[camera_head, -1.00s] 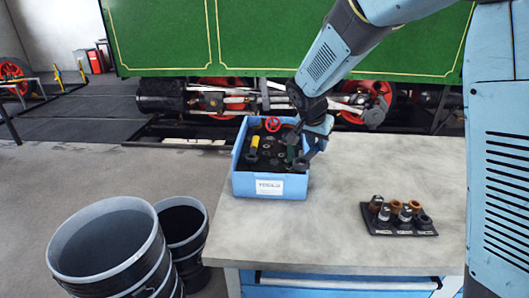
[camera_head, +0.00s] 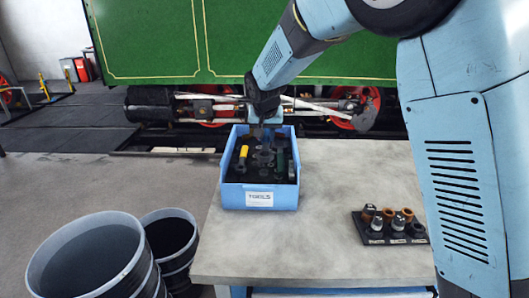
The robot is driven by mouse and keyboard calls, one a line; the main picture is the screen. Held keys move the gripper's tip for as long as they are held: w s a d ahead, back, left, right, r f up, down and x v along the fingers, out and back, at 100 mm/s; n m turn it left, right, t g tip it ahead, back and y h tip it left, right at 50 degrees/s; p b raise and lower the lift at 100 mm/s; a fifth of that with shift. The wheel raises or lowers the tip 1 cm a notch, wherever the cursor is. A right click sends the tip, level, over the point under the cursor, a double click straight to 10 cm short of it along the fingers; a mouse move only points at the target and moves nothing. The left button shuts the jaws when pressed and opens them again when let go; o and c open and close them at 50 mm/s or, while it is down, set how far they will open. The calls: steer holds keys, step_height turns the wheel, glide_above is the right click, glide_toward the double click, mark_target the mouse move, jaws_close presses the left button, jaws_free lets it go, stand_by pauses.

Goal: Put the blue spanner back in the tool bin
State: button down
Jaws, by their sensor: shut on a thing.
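My gripper (camera_head: 262,137) points down over the bin's far half and is shut on a dark, slim thing, taken to be the blue spanner (camera_head: 264,153). The spanner is small and dark here, so its colour and lower end are hard to tell. I cannot tell if it touches the bin's contents. A yellow-handled tool (camera_head: 242,156) and a green one (camera_head: 279,160) stand in the bin.
A black rack (camera_head: 378,234) with several sockets sits at the right of the worktop (camera_head: 320,205). Two dark buckets (camera_head: 95,262) stand on the floor at the left. A green steam tram (camera_head: 150,40) with red wheels is behind. The worktop between bin and rack is clear.

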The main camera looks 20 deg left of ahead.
steer(key=w+a+f, duration=0.1)
steer(key=w+f, duration=0.1)
steer(key=w+a+f, duration=0.1)
steer(key=f, duration=0.1)
steer(key=w+a+f, duration=0.1)
steer(key=w+f, duration=0.1)
steer(key=shift+w+f, duration=0.25)
steer(key=shift+w, duration=0.1)
steer(key=shift+w+a+f, duration=0.1)
steer(key=shift+w+f, duration=0.05)
steer(key=shift+f, duration=1.5)
steer(key=shift+f, duration=0.2)
steer(key=c, duration=1)
jaws_free()
steer(key=shift+f, duration=0.15)
steer(key=shift+o, duration=0.7)
steer(key=shift+d+f, duration=0.1)
steer(key=shift+d, duration=0.1)
steer(key=shift+s+r, duration=0.2)
steer(key=shift+r, duration=0.35)
steer(key=a+v, duration=0.1)
steer(key=v, duration=1)
steer(key=shift+d+r, duration=0.3)
steer(key=shift+r, duration=0.05)
